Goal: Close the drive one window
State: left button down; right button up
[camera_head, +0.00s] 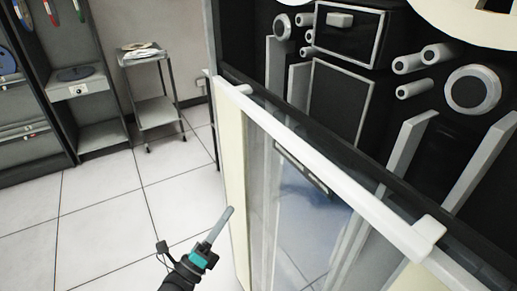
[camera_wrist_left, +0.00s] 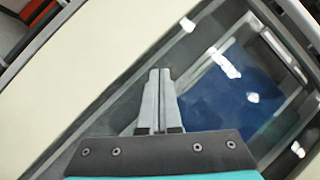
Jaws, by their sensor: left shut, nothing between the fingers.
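The drive one window (camera_head: 310,210) is a glass pane with a white top rail (camera_head: 330,165), on the front of a tall cabinet. The rail sits low, and the dark drive face above it is uncovered. A dark handle-like strip (camera_head: 301,167) shows below the rail. My left gripper (camera_head: 229,210) is shut and empty, in front of the cabinet's left edge, below the rail. In the left wrist view its fingers (camera_wrist_left: 158,72) lie together before the glass (camera_wrist_left: 235,85), beside a cream panel (camera_wrist_left: 95,45). I cannot tell whether they touch it. My right gripper is not in view.
The drive face holds white rollers (camera_head: 407,64), a round hub (camera_head: 472,90) and dark panels. A metal cart (camera_head: 155,108) with papers stands at the back left, beside grey cabinets (camera_head: 85,88). The tiled floor (camera_head: 105,215) left of the gripper is clear.

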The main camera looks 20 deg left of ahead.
pick_arm(q)
jog(key=s+d+r+m+h, duration=0.2)
jog(key=s+r+m+h, duration=0.1)
jog(key=r+m+h, duration=1.05)
jog(key=w+d+r+m+y+p, duration=0.1)
jog(key=w+d+r+p, duration=0.1)
jog(key=r, duration=0.3)
jog(key=w+d+r+m+y+p, duration=0.1)
jog(key=w+d+r+p, duration=0.1)
jog(key=r, duration=0.3)
jog(key=shift+w+d+r+m+g+p, duration=0.3)
jog(key=shift+w+m+p, duration=0.1)
jog(key=shift+w, duration=0.1)
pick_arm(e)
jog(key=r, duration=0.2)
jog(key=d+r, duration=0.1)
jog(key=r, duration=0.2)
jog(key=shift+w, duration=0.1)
